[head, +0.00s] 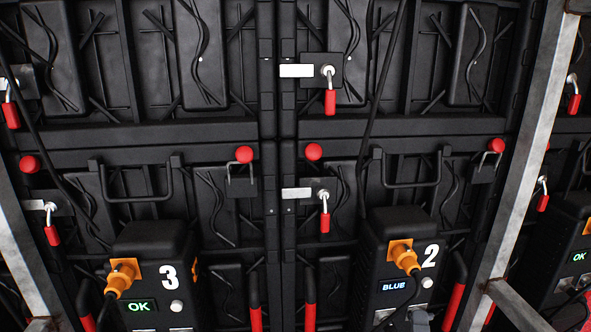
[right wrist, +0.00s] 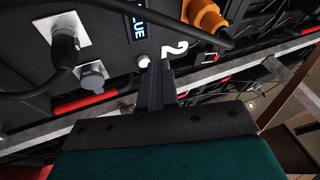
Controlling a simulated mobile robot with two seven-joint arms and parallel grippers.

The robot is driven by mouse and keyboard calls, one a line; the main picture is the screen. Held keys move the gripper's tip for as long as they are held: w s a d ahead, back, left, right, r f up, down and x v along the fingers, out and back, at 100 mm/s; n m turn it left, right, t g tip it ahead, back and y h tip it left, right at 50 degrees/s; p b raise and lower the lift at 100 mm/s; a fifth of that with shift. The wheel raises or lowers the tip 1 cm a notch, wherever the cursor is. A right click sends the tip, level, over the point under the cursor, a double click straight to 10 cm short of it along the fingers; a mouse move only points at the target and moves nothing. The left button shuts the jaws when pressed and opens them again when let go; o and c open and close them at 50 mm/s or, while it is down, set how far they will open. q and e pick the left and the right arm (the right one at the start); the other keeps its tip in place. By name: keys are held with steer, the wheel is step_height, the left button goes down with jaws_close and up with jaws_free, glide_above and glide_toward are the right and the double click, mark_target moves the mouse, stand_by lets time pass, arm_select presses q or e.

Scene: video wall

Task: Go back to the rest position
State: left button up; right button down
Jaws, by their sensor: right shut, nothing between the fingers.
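My right gripper (right wrist: 155,70) is shut and empty in the right wrist view. The box's screen (head: 395,286) reads BLUE. My left gripper is not in view.
Box 3 (head: 150,240) stands left, its screen (head: 138,306) reading OK. Orange plugs (head: 402,254) with black cables stick out of the boxes. Metal posts (head: 522,150) flank the black panels. Red-handled levers (head: 325,222) and red knobs (head: 313,151) project from the panels.

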steer(key=s+a+f+n+g+y, duration=0.3)
steer(key=a+n+y, duration=0.2)
steer(key=n, duration=0.3)
steer(key=s+a+f+n+g+y, duration=0.25)
steer(key=a+n+y, duration=0.25)
steer(key=n, duration=0.3)
steer(key=s+f+n+g, duration=0.4)
steer(key=s+n+g, duration=0.1)
steer(key=s+n, duration=0.25)
arm_select(q)
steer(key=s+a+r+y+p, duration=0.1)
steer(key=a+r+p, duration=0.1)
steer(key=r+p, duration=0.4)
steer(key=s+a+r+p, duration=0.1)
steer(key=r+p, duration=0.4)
steer(key=p, duration=0.8)
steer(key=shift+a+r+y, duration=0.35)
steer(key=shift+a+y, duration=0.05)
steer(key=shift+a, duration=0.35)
arm_select(e)
steer(key=s+d+r+h, duration=0.1)
steer(key=d+r, duration=0.1)
steer(key=r, duration=0.4)
steer(key=s+d+r+h, duration=0.1)
steer(key=r, duration=0.5)
steer(key=shift+s+d+r, duration=0.25)
steer(key=shift+s+d, duration=0.05)
steer(key=shift+d, duration=0.1)
